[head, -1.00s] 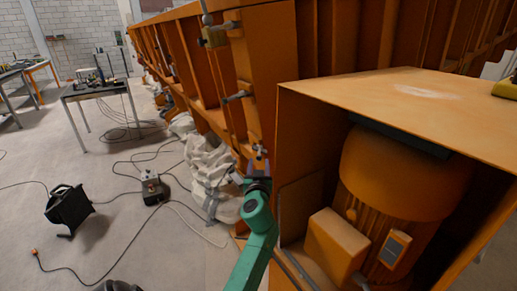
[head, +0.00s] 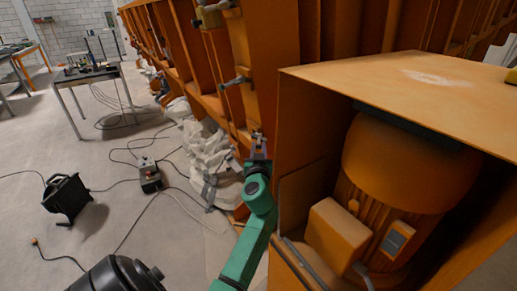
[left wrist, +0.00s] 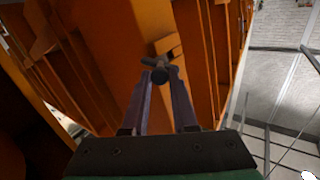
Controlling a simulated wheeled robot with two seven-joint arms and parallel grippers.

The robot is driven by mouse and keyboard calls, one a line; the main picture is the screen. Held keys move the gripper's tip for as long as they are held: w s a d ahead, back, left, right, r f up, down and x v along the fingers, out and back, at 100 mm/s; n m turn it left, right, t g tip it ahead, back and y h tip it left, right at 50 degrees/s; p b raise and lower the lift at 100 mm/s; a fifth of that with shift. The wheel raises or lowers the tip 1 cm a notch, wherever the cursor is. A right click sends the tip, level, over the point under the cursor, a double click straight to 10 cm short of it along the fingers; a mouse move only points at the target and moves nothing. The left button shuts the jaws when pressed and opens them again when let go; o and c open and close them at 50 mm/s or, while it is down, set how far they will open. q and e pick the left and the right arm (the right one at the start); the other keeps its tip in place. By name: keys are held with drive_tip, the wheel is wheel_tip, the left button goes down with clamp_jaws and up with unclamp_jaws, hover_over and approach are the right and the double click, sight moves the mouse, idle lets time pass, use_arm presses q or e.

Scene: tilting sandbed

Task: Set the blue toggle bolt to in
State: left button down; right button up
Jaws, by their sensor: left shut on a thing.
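My left gripper (head: 258,140) is at the lower part of the orange frame's end post, left of the orange box. In the left wrist view, its two purple-grey fingers (left wrist: 160,88) close in on a dark T-shaped handle with a round end, which I take to be the toggle bolt (left wrist: 159,74). Its blue colour does not show clearly. The handle stands out in front of an orange block on the post. The gripper is shut on it. In the head view the handle is mostly hidden by the fingers. My right gripper is not in view.
Grey handles (head: 236,81) and a brass-coloured fitting (head: 210,16) are higher on the post. The orange box (head: 420,85) with a motor inside (head: 405,165) stands close on the right. White sacks (head: 208,155) and cables lie left.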

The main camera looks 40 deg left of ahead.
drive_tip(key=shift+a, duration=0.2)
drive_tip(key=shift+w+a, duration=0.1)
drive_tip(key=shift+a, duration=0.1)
use_arm(q)
drive_tip(key=shift+a, duration=0.1)
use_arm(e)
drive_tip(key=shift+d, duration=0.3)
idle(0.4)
